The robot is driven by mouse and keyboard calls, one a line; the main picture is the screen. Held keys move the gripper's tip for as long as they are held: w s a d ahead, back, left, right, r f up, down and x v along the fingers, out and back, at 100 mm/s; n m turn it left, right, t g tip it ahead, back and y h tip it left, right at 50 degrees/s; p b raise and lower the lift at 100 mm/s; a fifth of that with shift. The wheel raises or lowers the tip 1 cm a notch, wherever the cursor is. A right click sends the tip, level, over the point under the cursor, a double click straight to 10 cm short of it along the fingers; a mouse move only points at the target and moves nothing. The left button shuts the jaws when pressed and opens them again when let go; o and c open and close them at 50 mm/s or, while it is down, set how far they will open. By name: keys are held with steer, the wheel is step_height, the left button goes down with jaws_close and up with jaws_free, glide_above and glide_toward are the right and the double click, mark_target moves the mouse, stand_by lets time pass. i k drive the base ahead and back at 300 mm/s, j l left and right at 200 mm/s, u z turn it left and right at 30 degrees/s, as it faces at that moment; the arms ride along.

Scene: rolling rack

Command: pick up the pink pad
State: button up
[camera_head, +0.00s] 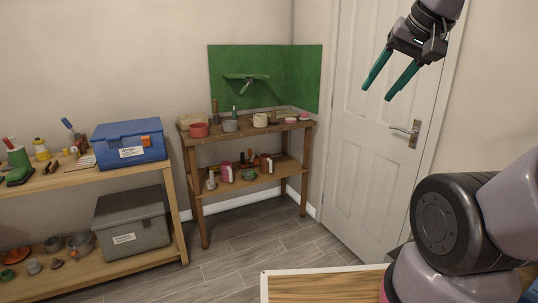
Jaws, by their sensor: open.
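A small pink round thing (303,117) lies at the right end of the top shelf of the wooden rack (250,130) in the corner; it may be the pink pad, but it is too small to be sure. Another pink patch (384,292) shows at the bottom, beside the light wooden board and mostly hidden by my arm; I cannot tell what it is. My gripper (377,94) is at the upper right, in front of the white door. Its two teal fingers are apart, with nothing between them, well away from both pink things.
The rack's top holds a red pot (198,130), a cream mug (260,120) and other small items. A wooden shelf at the left carries a blue toolbox (130,143) and a grey box (132,220). The floor (250,242) between is clear. The wooden board (320,288) is at the bottom.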

mark_target(304, 115)
steer(key=i, duration=1.15)
steer(key=i+l+u, duration=0.1)
steer(key=i, duration=1.1)
steer(key=i+l, duration=0.15)
steer(key=i, duration=1)
